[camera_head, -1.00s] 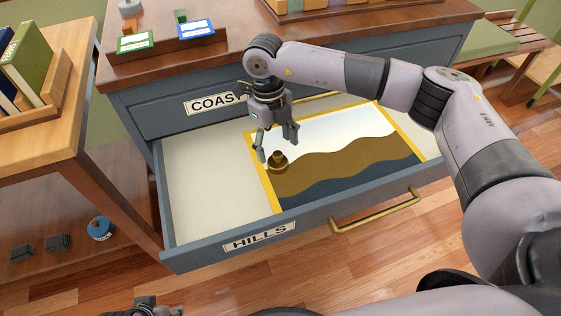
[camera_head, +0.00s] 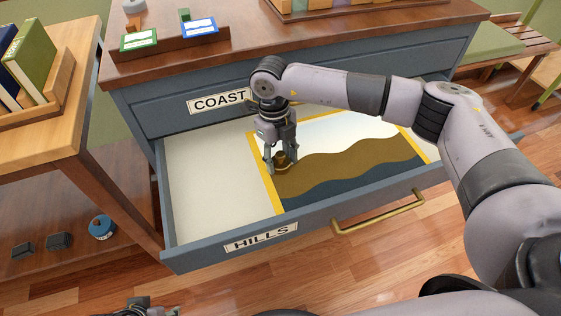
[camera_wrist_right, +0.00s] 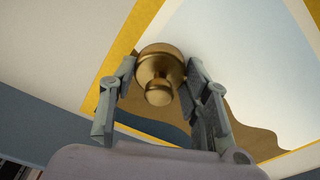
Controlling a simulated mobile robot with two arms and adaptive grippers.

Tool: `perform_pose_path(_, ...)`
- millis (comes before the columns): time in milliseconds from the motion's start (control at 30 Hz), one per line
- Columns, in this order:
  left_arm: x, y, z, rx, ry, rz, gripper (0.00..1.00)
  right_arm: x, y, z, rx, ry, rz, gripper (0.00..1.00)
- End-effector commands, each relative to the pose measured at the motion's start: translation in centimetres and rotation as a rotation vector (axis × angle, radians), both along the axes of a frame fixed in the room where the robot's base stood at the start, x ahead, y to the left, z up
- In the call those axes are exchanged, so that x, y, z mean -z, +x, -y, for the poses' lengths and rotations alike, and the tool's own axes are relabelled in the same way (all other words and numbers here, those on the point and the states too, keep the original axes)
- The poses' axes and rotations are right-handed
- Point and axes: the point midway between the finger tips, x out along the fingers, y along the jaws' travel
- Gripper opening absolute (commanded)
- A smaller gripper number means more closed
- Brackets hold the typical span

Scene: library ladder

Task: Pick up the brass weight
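The brass weight (camera_head: 281,160), a round body with a small knob on top, stands upright on the map sheet (camera_head: 340,165) in the open drawer labelled HILLS (camera_head: 215,225). My right gripper (camera_head: 281,164) points down over it, one finger on each side. In the right wrist view the weight (camera_wrist_right: 160,70) sits between the fingertips (camera_wrist_right: 160,72), with narrow gaps; the fingers look open, not clamped. My left gripper (camera_head: 148,306) is only partly in view at the bottom edge of the head view, and its fingers cannot be made out.
The drawer has a brass handle (camera_head: 380,213) on its front. The closed COAST drawer (camera_head: 175,108) is behind my right gripper. The drawer's left part is bare. A wooden table (camera_head: 65,120) with books stands at the left. Green and blue framed cards stand on the cabinet top.

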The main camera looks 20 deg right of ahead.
Motion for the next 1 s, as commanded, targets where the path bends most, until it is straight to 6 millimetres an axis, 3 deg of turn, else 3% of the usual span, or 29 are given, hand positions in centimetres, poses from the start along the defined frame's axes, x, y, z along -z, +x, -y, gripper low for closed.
perform_pose_path(600, 0.03, 0.01, 0.01, 0.000, 0.000, 0.000, 0.46, -0.03, 0.02, 0.00, 0.000, 0.000, 0.000, 0.00)
perform_pose_path(1000, -0.04, 0.10, 0.05, 0.000, -0.001, 0.003, 0.46, -0.83, 0.08, -0.02, 0.000, 0.001, 0.002, 0.00)
